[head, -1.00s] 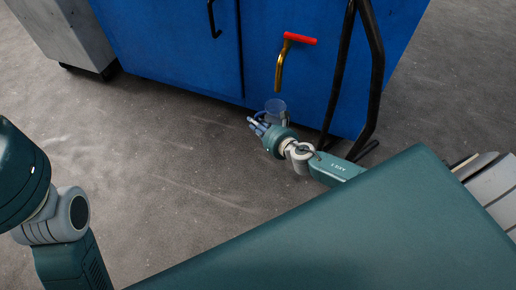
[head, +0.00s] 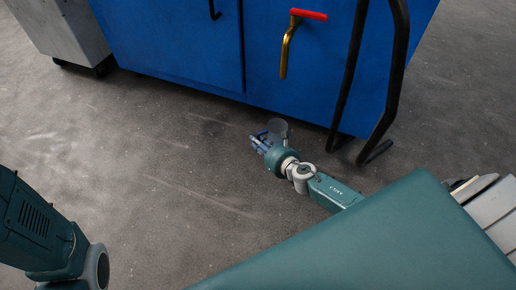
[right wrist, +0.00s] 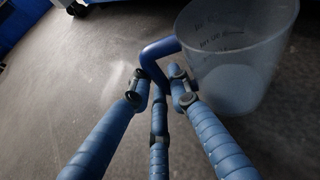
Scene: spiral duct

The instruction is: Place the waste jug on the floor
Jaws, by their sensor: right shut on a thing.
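The waste jug (right wrist: 240,60) is a translucent cup with dark markings and a blue handle (right wrist: 158,52). In the right wrist view its handle is between the blue fingers of my right gripper (right wrist: 160,88), which are shut on it. In the head view the jug (head: 278,128) shows small beside my right gripper (head: 259,143), low in front of the blue cabinet. Whether its bottom touches the floor (head: 170,160) I cannot tell. Part of my left arm shows at the lower left of the head view; its gripper is out of view.
The blue cabinet (head: 170,45) stands behind the jug, with a brass valve with a red handle (head: 290,40) on its front. A black tubular frame (head: 398,80) stands right of the jug. A grey cabinet on casters (head: 65,30) is at the upper left. Floor to the left is clear.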

